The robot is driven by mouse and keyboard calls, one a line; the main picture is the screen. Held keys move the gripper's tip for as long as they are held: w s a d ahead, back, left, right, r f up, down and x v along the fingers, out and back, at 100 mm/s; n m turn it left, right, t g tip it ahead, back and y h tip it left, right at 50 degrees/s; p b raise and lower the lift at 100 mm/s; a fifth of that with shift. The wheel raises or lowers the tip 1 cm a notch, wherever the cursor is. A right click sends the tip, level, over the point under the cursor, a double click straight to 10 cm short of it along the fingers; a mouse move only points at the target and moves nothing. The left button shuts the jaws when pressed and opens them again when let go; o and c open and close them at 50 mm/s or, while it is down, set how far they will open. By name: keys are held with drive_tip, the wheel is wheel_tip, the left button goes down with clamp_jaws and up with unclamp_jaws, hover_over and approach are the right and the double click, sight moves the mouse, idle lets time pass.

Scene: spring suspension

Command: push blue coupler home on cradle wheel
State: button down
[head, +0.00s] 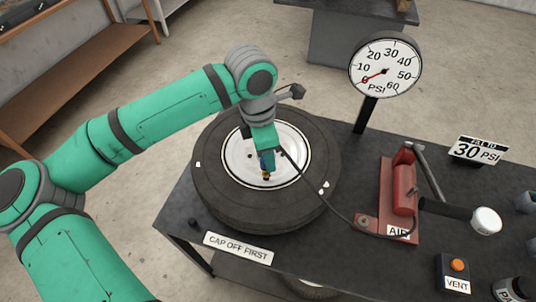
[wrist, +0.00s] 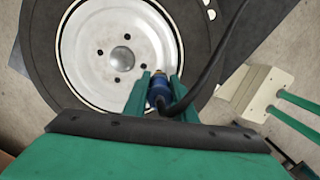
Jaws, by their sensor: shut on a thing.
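My gripper (head: 266,168) is shut on the blue coupler (wrist: 157,90) and holds it over the near part of the wheel's white rim. A brass tip shows below the coupler in the head view. The cradle wheel (head: 225,207) lies flat on the dark table, a black tire around a white rim (wrist: 88,50). In the wrist view the coupler sits between the two green fingers, near the rim's edge. A valve stem is not clearly visible, so I cannot tell whether the coupler touches it. A black hose (head: 320,196) runs from the coupler.
The hose leads to a red air pump (head: 400,190) on the right. A gauge (head: 385,67) stands behind the wheel, its red needle near zero. A vent box (head: 455,272) with an orange button is at front right. A small black piece (head: 193,222) lies near the left edge.

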drive_tip(key=shift+f, duration=1.15)
drive_tip(key=c, duration=1.4)
unclamp_jaws()
drive_tip(key=shift+r, duration=3.5)
